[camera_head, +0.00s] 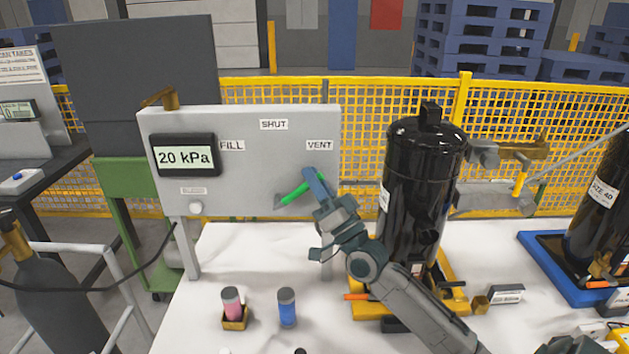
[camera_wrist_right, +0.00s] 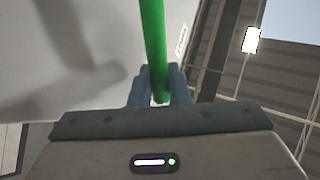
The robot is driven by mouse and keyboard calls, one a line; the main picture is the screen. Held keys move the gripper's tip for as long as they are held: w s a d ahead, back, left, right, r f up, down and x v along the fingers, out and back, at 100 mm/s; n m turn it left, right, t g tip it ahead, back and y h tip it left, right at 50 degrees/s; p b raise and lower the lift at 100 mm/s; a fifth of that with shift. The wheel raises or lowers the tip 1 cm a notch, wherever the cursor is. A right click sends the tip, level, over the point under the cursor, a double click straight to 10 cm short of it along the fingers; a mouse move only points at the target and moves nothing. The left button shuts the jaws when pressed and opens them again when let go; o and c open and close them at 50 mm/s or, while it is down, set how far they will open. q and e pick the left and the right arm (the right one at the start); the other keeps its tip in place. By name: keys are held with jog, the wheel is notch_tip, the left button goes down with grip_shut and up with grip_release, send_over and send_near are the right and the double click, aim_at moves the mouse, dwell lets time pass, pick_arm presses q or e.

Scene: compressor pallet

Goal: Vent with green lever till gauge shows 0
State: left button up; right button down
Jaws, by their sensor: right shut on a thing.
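The green lever (camera_head: 296,194) is on the front of the grey panel (camera_head: 250,165). It slants up to the right from its grey pivot, its free end pointing towards the VENT label (camera_head: 320,145). The gauge (camera_head: 184,157) at the panel's left reads 20 kPa. My right gripper (camera_head: 319,181) is shut on the lever near its free end. In the right wrist view the green lever (camera_wrist_right: 154,45) runs down between the blue fingers (camera_wrist_right: 158,88). My left gripper is in neither view.
Pink (camera_head: 231,302) and blue (camera_head: 287,308) capped cylinders stand in front of the panel. A yellow mesh fence (camera_head: 380,110) is behind. A dark gas cylinder (camera_head: 55,310) is at lower left.

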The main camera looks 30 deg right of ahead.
jog(key=c, duration=1.4)
grip_release()
jog(key=shift+c, duration=0.2)
jog(key=shift+f, duration=0.1)
